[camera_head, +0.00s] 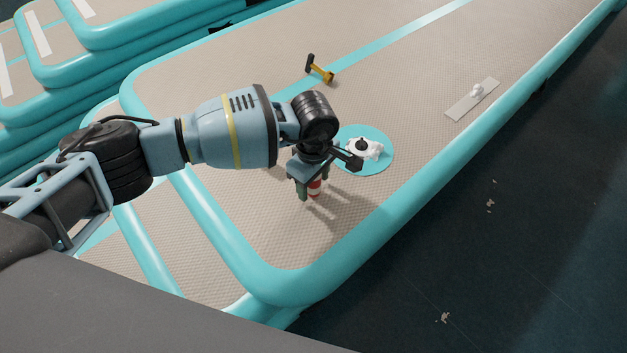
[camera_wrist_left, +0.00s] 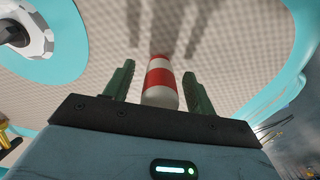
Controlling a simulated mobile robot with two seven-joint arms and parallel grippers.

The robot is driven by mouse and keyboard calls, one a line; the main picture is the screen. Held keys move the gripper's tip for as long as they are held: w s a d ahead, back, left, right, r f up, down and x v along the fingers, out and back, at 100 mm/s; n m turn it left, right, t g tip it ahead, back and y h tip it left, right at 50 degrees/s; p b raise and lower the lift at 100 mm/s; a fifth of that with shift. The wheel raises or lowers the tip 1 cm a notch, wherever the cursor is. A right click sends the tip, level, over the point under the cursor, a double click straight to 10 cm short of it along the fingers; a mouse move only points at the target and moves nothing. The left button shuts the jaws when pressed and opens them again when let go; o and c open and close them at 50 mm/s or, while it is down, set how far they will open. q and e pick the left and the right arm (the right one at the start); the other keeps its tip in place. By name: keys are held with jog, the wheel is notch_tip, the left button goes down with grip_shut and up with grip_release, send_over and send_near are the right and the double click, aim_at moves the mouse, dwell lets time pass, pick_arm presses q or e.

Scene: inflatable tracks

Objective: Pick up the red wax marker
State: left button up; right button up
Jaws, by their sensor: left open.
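The red wax marker (camera_head: 315,186) is a short red-and-white banded cylinder on the beige textured top of the inflatable track. In the left wrist view the marker (camera_wrist_left: 160,82) stands between the two green fingers, with a visible gap on each side. My left gripper (camera_head: 309,192) is open around the marker and points down at the track, and its fingers (camera_wrist_left: 157,85) show on both sides of it in the wrist view. The gripper partly hides the marker in the head view. My right gripper does not show.
A white fitting on a turquoise disc (camera_head: 380,162) lies just right of the gripper. A yellow-and-black tool (camera_head: 320,70) lies farther back. A grey plate with a white knob (camera_head: 472,99) is near the right edge. The turquoise rim (camera_head: 345,255) borders the track; stacked tracks (camera_head: 110,60) stand at the left.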

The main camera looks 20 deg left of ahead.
pick_arm(q)
jog(key=c, duration=1.1)
jog(key=shift+r, duration=0.45)
jog(key=r, duration=0.3)
jog(key=shift+s, duration=0.2)
jog(key=s+d, duration=0.1)
jog(key=s, duration=0.4)
jog(key=s+d+p, duration=0.1)
jog(key=s, duration=0.4)
jog(key=s+d+r, duration=0.1)
jog(key=s, duration=0.4)
jog(key=shift+s+d, duration=0.1)
jog(key=shift+d, duration=0.2)
jog(key=shift+r, duration=0.1)
